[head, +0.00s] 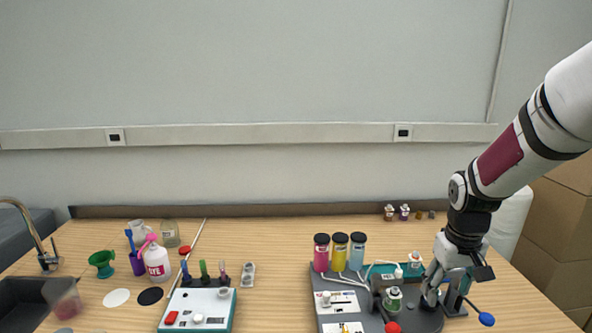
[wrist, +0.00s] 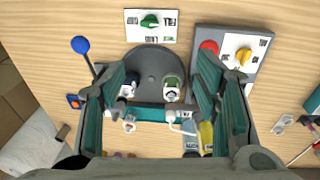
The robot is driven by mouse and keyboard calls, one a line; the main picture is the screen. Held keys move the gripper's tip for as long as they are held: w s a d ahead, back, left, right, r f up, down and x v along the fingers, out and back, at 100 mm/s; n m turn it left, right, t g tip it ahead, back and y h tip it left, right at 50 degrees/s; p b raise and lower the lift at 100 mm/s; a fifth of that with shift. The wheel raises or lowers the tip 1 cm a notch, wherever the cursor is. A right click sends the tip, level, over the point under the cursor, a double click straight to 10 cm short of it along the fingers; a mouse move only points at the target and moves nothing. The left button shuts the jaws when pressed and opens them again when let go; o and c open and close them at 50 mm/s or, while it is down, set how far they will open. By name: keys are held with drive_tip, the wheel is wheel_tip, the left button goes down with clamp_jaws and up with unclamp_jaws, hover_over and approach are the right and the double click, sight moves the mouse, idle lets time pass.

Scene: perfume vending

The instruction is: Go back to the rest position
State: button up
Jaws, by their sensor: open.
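My gripper (head: 445,297) is at the right end of the perfume machine (head: 345,303) in the head view, pointing down. In the wrist view my gripper (wrist: 160,100) has its two fingers wide apart. A dark round plate (wrist: 152,66) lies beyond and between the fingers. A small bottle with a green top (wrist: 172,89) and a small dark bottle (wrist: 128,87) show between the fingers, with gaps to both. The green bottle (head: 393,298) also stands on the machine in the head view. Whether a finger touches the machine cannot be told.
Pink (head: 321,253), yellow (head: 339,252) and blue (head: 357,251) bottles stand behind the machine. A blue-knobbed lever (head: 486,319) sticks out beside my gripper. A white-and-teal device (head: 198,309), a sink (head: 22,301) and cups are at left. Cardboard boxes (head: 556,230) stand at right.

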drive_tip(key=s+a+r+t, duration=0.1)
drive_tip(key=s+a+r, duration=0.3)
drive_tip(key=r, duration=0.2)
drive_tip(key=s+a+r+t, duration=0.1)
drive_tip(key=s+a+r, duration=0.25)
drive_tip(key=r, duration=0.25)
drive_tip(key=s+a+r+t, duration=0.1)
drive_tip(key=s+a+r, duration=0.1)
drive_tip(key=s, duration=0.4)
drive_tip(key=s+a+r+t, duration=0.1)
drive_tip(key=s+a+r, duration=0.2)
drive_tip(key=s, duration=0.4)
drive_tip(key=shift+s+a+r+m+t+y, duration=0.2)
drive_tip(key=shift+s+a+m+t+y, duration=0.15)
drive_tip(key=shift+a, duration=0.2)
